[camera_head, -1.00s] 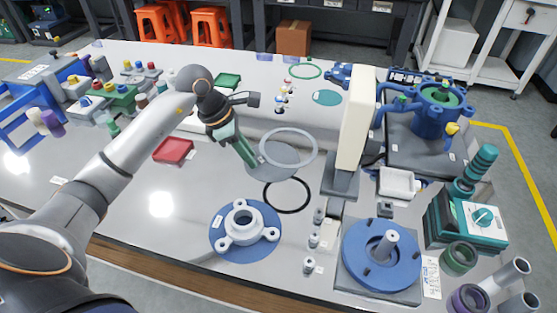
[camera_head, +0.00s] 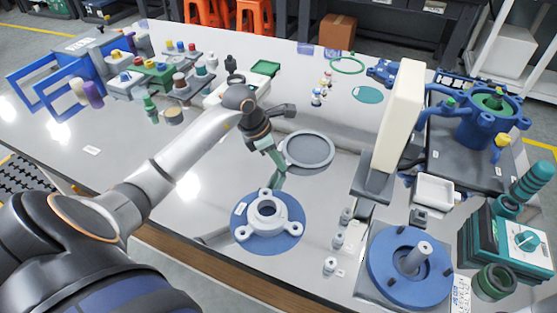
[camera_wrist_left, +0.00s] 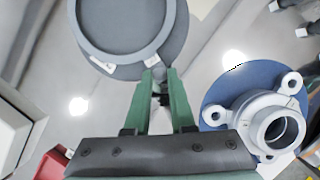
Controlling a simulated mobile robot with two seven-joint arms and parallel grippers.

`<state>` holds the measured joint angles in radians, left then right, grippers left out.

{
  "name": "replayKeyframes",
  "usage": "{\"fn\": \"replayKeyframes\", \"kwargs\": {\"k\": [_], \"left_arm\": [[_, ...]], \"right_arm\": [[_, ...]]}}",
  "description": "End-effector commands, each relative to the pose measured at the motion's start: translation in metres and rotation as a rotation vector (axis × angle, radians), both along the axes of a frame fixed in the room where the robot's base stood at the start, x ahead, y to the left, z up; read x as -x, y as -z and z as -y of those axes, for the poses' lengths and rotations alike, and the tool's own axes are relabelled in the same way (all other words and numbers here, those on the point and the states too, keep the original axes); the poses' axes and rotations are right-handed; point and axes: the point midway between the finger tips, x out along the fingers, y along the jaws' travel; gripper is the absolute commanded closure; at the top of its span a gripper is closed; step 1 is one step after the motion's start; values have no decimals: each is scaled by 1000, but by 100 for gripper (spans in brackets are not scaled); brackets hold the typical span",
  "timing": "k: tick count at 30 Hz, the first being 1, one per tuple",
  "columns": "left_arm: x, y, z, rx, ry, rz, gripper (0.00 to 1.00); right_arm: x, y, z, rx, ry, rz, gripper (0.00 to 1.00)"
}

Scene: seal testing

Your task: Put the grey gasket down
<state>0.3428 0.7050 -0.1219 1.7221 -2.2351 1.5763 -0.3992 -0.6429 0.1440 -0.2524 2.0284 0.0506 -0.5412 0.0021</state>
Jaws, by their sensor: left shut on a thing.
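The grey gasket (camera_head: 331,157) is a flat ring lying level on, or just above, a round grey disc (camera_head: 308,150) at mid-table. In the left wrist view the gasket (camera_wrist_left: 118,57) covers most of the disc (camera_wrist_left: 177,42), slightly off-centre, with disc showing at its right and near sides. My left gripper (camera_head: 282,167) has green fingers reaching the gasket's near-left edge. They are shut on this edge, where a small pale tab shows between the tips. Whether the gasket touches the disc is hard to tell. My right gripper is out of view.
A white three-lobed flange (camera_head: 267,213) on a blue disc stands just nearer. A cream-topped upright press (camera_head: 398,120) stands to the right, with small metal fittings (camera_head: 337,241) in front. A blue turntable (camera_head: 410,265) is at front right. Bare table lies left of the flange.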

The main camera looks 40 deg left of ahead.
Motion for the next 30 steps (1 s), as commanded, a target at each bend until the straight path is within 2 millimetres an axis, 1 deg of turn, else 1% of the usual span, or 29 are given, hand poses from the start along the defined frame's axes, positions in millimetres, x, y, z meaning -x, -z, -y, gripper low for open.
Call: {"fn": "replayKeyframes", "kwargs": {"k": [1,8,9,17,26,29,30], "left_arm": [[0,4,0,1,0,0,100],[0,4,0,-1,1,1,100],[0,4,0,-1,1,1,76],[0,3,0,0,1,2,48],[0,0,-1,-2,1,2,48],[3,-10,-4,-4,0,2,48],[5,-16,-5,-5,2,4,48]], "right_arm": [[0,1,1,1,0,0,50],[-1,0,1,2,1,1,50],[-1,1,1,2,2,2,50],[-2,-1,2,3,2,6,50],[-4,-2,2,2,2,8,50],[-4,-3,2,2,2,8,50],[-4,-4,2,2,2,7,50]]}}
